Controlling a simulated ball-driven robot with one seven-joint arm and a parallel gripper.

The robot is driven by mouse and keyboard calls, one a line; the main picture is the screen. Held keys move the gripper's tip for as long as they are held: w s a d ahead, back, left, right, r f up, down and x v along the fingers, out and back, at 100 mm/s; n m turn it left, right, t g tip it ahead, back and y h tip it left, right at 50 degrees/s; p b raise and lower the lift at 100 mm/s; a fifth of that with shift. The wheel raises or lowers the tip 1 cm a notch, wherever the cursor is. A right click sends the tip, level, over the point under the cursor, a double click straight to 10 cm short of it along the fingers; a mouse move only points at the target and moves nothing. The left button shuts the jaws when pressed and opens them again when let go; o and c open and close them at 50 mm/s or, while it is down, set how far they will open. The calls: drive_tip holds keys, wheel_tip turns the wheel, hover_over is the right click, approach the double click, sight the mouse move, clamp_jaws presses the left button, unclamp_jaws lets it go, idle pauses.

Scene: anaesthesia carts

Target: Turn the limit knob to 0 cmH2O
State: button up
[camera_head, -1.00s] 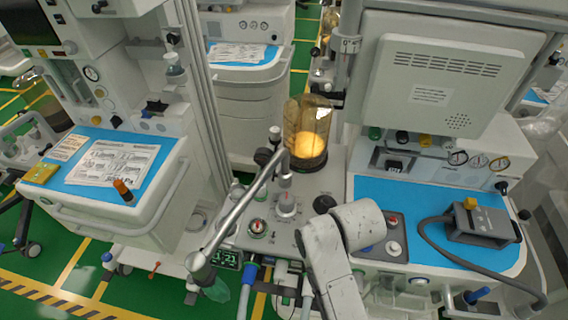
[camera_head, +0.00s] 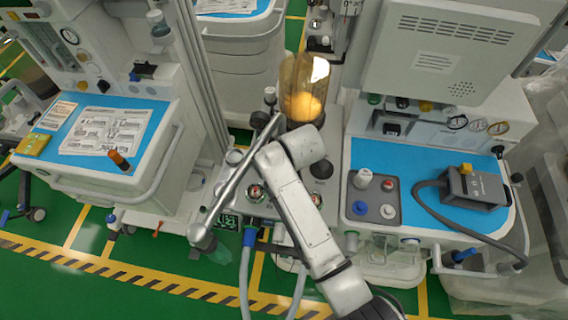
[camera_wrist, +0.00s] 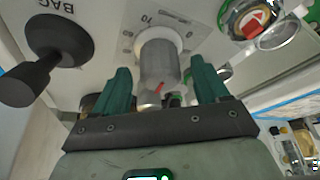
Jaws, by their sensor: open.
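The limit knob (camera_wrist: 158,68) is a grey cylinder with a red mark on its near end, on a round white base in the wrist view. Printed scale marks, including 70 and 0, lie around its base. My gripper (camera_wrist: 163,85) has two dark green fingers, one to the left and one to the right of the knob. The fingers are open, with visible gaps to the knob, so they appear not to touch it. In the head view my arm covers the knob and the gripper.
A black BAG lever (camera_wrist: 50,60) is left of the knob. A round dial with a red arrow (camera_wrist: 250,20) is at the upper right. In the head view a long metal bar (camera_head: 232,180) runs close left of my arm, and an amber canister (camera_head: 303,90) stands behind.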

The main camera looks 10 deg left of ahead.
drive_tip(key=shift+x, duration=0.8)
drive_tip(key=shift+c, duration=0.5)
drive_tip(key=c, duration=0.9)
